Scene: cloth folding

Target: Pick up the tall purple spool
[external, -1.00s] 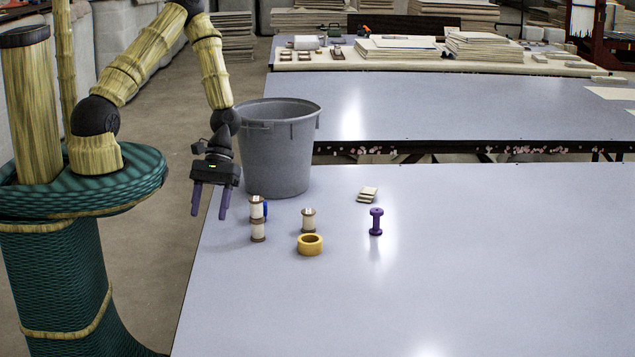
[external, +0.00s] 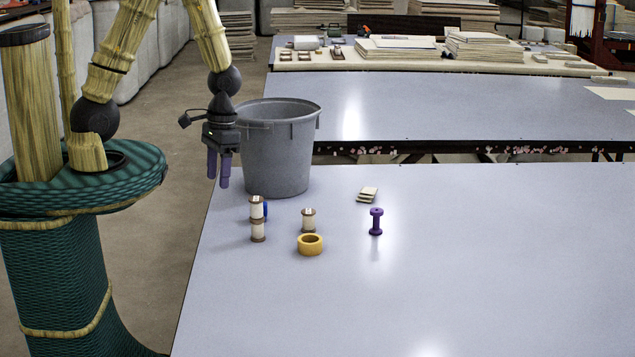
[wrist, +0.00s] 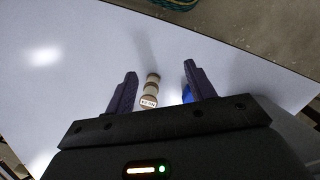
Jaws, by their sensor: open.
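The tall purple spool (external: 376,221) stands upright on the grey table (external: 480,270), right of the other small items in the external view. It does not show in the wrist view.
The table's right side is clear.

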